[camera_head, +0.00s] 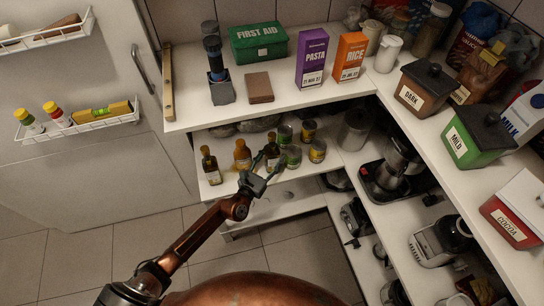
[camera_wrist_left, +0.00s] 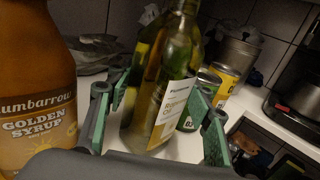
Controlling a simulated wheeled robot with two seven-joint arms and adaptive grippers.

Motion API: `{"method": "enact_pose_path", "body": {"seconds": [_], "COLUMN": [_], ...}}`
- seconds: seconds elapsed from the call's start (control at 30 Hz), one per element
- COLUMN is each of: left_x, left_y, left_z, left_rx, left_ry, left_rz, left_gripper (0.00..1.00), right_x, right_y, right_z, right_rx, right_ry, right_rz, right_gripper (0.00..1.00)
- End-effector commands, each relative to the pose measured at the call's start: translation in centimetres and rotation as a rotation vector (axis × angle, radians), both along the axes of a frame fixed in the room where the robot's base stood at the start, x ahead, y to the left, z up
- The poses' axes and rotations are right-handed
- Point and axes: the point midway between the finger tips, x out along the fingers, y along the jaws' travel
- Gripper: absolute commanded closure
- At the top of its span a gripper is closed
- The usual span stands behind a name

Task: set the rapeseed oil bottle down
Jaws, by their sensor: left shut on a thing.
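The rapeseed oil bottle (camera_head: 271,151) is a dark green-yellow glass bottle over the lower shelf (camera_head: 228,192), among cans and other bottles. My left gripper (camera_head: 266,177) reaches in from the front and is shut on it. In the left wrist view the bottle (camera_wrist_left: 165,100), with a white label, stands between the green-padded fingers, near upright. My right gripper is not in view.
A golden syrup bottle (camera_head: 242,156) stands close on the left, with a dark bottle (camera_head: 211,167) further left. Several cans, one green (camera_head: 293,156) and one yellow (camera_head: 317,150), stand close on the right. The upper worktop (camera_head: 200,115) overhangs behind.

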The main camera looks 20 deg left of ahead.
Motion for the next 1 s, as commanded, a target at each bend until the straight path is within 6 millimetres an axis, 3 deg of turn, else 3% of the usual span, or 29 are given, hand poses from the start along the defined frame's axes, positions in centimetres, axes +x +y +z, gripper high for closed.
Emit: {"method": "enact_pose_path", "body": {"seconds": [0.07, 0.1, 0.33, 0.73, 0.87, 1.0], "left_x": [0.1, 0.0, 0.0, 0.0, -2.1, -5.1], "left_y": [0.0, 0.0, 0.0, 0.0, 0.4, 1.1], "left_z": [-0.1, -0.3, -0.2, 0.3, 0.0, 0.1], "left_rx": [-0.001, 0.0, 0.0, 0.0, 0.001, 0.002], "left_ry": [-0.004, 0.001, 0.001, 0.0, 0.004, 0.003], "left_rz": [0.0, 0.0, 0.0, 0.0, -0.001, -0.001], "left_gripper": [0.96, 0.52, 0.36, 0.35, 0.35, 0.35], "right_x": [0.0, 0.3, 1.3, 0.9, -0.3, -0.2], "right_y": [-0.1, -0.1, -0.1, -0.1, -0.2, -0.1], "right_z": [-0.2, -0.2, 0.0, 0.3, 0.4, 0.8], "right_rx": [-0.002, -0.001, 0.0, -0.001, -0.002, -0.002], "right_ry": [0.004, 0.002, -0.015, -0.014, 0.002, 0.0], "right_rz": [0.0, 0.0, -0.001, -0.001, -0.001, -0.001], "right_gripper": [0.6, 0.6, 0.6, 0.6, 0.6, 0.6]}}
